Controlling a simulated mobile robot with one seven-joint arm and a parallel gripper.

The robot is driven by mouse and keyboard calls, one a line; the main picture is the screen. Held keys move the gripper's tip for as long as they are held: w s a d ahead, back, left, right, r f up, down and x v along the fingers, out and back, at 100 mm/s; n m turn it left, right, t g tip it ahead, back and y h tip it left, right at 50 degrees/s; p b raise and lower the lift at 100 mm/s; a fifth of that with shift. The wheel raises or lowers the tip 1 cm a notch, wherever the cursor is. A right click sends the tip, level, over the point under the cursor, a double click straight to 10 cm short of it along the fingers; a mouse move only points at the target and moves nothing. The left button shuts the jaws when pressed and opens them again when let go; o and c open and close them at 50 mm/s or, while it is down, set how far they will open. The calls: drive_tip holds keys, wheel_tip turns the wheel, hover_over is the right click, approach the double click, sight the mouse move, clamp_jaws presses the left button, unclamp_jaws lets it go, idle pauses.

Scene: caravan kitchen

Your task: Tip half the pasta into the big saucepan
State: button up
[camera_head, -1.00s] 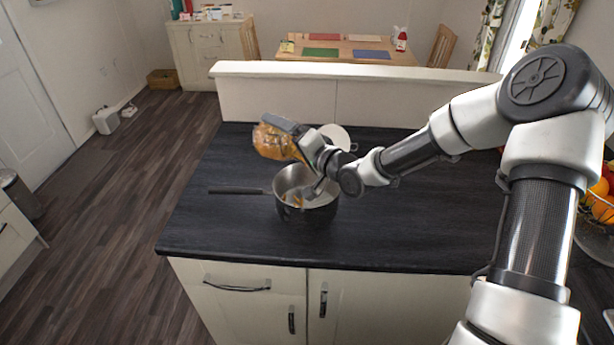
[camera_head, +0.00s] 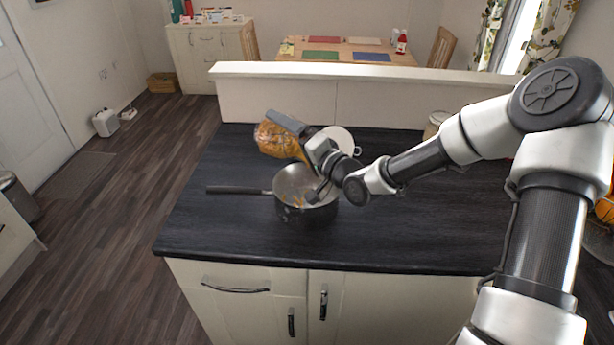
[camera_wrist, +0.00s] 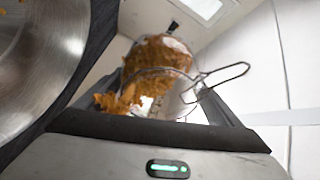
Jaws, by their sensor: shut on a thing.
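The saucepan (camera_head: 290,211) is dark outside and steel inside, with a long black handle pointing left. It stands on the dark worktop, and some orange pasta (camera_head: 299,202) shows inside it. Its shiny inside fills the left of the wrist view (camera_wrist: 35,60). My gripper (camera_head: 292,130) is shut on a clear jar of orange pasta (camera_head: 272,140), held tilted above the back of the pan. In the wrist view the jar (camera_wrist: 160,65) lies between my fingers, with pasta near its mouth and a wire clasp (camera_wrist: 222,76) sticking out right. Its exact fill is unclear.
A pale round disc (camera_head: 339,139) shows behind my gripper; I cannot tell whether it is the jar's lid. A light canister (camera_head: 435,122) stands further back. A raised cream ledge (camera_head: 350,72) bounds the worktop (camera_head: 225,220) behind. The worktop's front is clear.

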drive_tip(key=shift+s+d+r+m+t+y+b, duration=0.2)
drive_tip(key=shift+d+r+t+y+b, duration=0.25)
drive_tip(key=shift+b, duration=0.95)
drive_tip(key=shift+s+d+r+m+t+y+b, duration=0.2)
drive_tip(key=shift+t+y+b, duration=0.45)
drive_tip(key=shift+b, duration=0.75)
drive_tip(key=shift+s+d+r+m+t+y+b, duration=0.2)
drive_tip(key=shift+t+b, duration=0.3)
drive_tip(key=shift+b, duration=0.5)
drive_tip(key=shift+s+d+r+m+t+y+b, duration=0.1)
drive_tip(key=shift+d+m+t+y+b, duration=0.3)
drive_tip(key=shift+b, duration=0.6)
drive_tip(key=shift+s+r+m+t+b, duration=0.1)
drive_tip(key=shift+t+b, duration=0.5)
drive_tip(key=shift+b, duration=0.4)
drive_tip(key=shift+s+d+r+m+t+y+b, duration=0.1)
drive_tip(key=shift+d+r+m+t+y+b, duration=0.1)
drive_tip(key=shift+r+t+b, duration=0.35)
drive_tip(key=shift+s+d+r+m+t+y+b, duration=0.1)
drive_tip(key=shift+d+r+m+t+y+b, duration=0.15)
drive_tip(key=shift+b, duration=0.45)
drive_tip(key=shift+s+d+r+m+t+h+b, duration=0.15)
drive_tip(key=shift+r+m+t+b, duration=0.2)
drive_tip(key=shift+r, duration=0.3)
drive_tip(key=shift+s+d+r+m+t+h+b, duration=0.15)
drive_tip(key=shift+r+m+t+b, duration=0.1)
drive_tip(key=shift+r+t, duration=0.3)
